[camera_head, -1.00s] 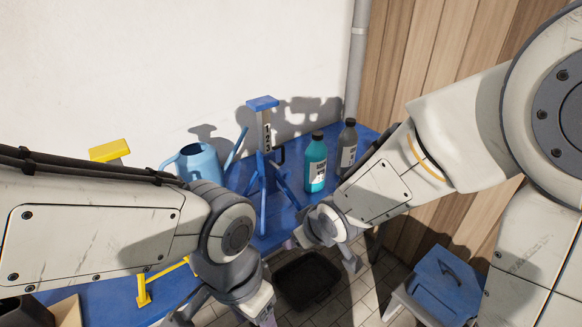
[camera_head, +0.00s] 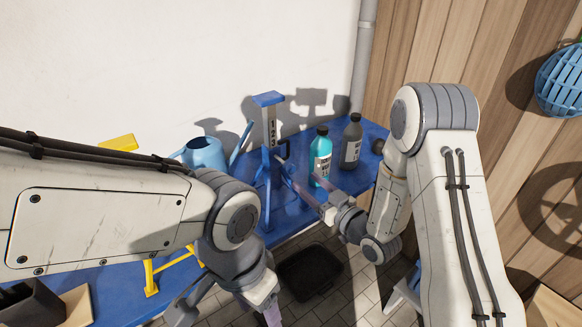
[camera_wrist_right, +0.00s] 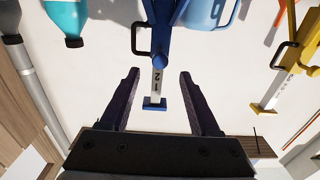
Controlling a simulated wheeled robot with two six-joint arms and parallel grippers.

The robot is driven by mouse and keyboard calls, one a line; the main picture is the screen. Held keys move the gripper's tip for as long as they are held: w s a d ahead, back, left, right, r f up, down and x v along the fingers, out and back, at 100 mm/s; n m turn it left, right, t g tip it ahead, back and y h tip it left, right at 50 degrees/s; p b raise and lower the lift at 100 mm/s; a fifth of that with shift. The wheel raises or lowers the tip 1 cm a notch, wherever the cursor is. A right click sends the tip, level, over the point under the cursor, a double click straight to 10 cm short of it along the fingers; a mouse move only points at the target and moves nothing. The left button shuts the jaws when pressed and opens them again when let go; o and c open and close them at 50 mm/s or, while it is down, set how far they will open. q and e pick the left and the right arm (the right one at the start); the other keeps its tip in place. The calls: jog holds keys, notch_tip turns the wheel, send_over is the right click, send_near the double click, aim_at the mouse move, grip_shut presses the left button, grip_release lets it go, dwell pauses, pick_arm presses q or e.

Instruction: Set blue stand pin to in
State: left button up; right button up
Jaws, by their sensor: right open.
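The blue stand (camera_head: 269,140) stands upright on the blue bench top, with a numbered white post and a flat blue cap. Its pin, with a black loop handle (camera_head: 283,150), shows at the right side of the post. In the right wrist view the stand (camera_wrist_right: 154,104) appears inverted, its pin handle (camera_wrist_right: 140,38) beyond the fingertips. I cannot tell how deep the pin sits. My right gripper (camera_head: 303,182) is open and empty, in front and right of the stand, pointing towards it. My left gripper (camera_head: 268,312) is low at the front, partly cut off by the frame.
A teal bottle (camera_head: 320,155) and a grey bottle (camera_head: 351,142) stand right of the stand, close to my right arm. A light-blue watering can (camera_head: 204,154) is left. A yellow stand (camera_head: 150,275) is partly hidden by my left arm. A black tray (camera_head: 309,273) lies on the floor.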

aim_at(293, 171)
jog(key=p+x, duration=0.2)
jog(key=x, duration=0.5)
jog(key=shift+r, duration=0.15)
jog(key=shift+w+a, duration=0.3)
grip_shut()
jog(key=shift+w, duration=0.1)
dwell(0.9)
